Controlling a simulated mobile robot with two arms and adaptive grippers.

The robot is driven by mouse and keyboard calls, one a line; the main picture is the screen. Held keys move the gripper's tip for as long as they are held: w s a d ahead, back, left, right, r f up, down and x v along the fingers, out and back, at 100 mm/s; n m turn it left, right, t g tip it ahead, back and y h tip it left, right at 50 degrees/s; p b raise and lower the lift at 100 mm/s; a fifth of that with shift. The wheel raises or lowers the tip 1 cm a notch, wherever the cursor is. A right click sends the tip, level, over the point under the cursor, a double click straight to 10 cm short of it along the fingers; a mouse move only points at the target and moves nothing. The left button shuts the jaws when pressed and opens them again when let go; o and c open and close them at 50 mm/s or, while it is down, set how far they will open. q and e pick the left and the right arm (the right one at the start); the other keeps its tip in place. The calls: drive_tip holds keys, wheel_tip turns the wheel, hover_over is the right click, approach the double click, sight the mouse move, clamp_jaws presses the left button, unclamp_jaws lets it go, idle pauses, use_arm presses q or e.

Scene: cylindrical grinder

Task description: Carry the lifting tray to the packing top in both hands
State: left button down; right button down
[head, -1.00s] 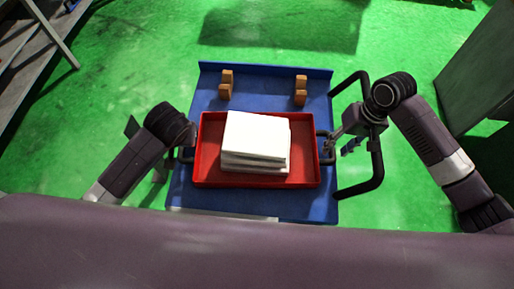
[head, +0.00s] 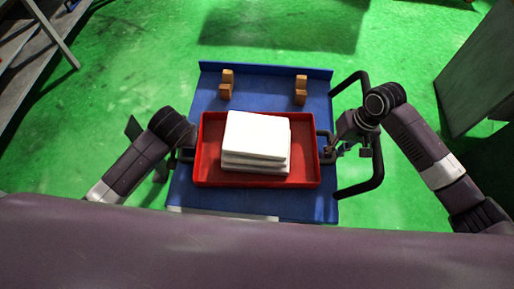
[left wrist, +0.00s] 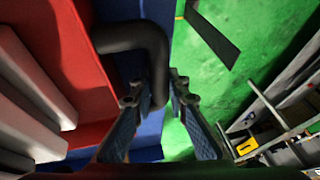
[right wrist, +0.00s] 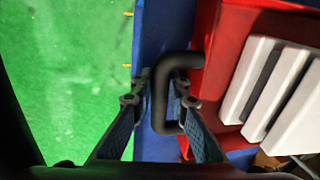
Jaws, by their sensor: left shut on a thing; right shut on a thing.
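The lifting tray (head: 213,132) is red and shallow, with a dark bar handle at each end. It rests on a blue cart top (head: 255,92) and holds a stack of white blocks or pads (head: 256,136). My left gripper (left wrist: 155,95) is shut on the left handle (left wrist: 140,38); in the head view my wrist mostly hides this grip. My right gripper (right wrist: 160,92) is shut on the right handle (right wrist: 183,60), and its fingers reach that handle in the head view (head: 329,149). The packing top cannot be made out for certain.
Wooden brackets (head: 226,86) stand on the cart top behind the tray. The cart's black push handle (head: 378,160) loops around near my right gripper. A grey cabinet (head: 482,75) stands at right and a rack (head: 35,60) at far left. Green floor between is open.

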idle(0.4)
